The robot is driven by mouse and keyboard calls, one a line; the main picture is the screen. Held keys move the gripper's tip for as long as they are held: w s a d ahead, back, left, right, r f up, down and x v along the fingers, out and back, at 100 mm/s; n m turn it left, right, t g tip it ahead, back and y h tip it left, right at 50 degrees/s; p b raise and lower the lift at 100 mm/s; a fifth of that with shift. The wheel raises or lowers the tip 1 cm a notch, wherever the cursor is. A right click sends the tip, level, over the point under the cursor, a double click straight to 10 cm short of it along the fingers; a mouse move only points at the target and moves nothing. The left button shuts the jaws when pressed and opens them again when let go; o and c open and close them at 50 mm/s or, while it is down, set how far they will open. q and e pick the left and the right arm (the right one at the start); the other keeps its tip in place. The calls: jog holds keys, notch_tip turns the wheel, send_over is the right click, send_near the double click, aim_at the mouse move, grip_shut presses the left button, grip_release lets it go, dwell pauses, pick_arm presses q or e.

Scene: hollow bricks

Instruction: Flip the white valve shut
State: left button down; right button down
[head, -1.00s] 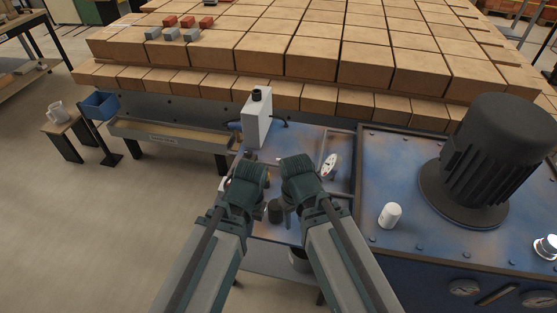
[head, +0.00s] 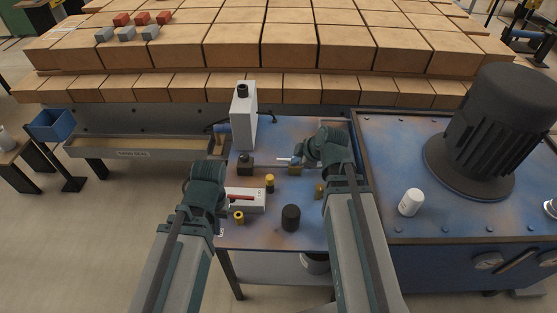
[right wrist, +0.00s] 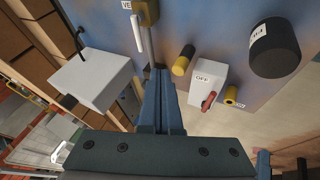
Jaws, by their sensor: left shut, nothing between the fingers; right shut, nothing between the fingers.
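The valve has a brass-coloured body (head: 295,170) and a white lever (head: 284,160) that points left in the head view. In the right wrist view, the lever (right wrist: 137,34) lies beside a grey rod, with the brass body (right wrist: 147,12) at the top edge. My right gripper (head: 302,157) is shut and empty, close by the valve. Its fingers (right wrist: 160,72) end just below the lever in the wrist view; I cannot tell whether they touch. My left gripper (head: 219,183) is shut and empty, left of the red-levered switch box; its fingertips are hard to make out.
The switch box (head: 245,203), marked OFF in the wrist view, stands on the blue panel (head: 265,235). Around it are yellow-and-black knobs (head: 270,183), a black cylinder (head: 291,218) and a tall grey box (head: 243,120). A white cap (head: 410,202) and a black motor (head: 495,120) stand right.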

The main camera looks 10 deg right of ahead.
dwell(0.3)
jog(key=b+x, duration=0.9)
jog(key=x, duration=0.1)
jog(key=shift+f, duration=0.35)
jog(key=w, duration=0.3)
jog(key=shift+d, duration=0.4)
jog(key=shift+w+d, duration=0.15)
jog(key=shift+w, duration=0.25)
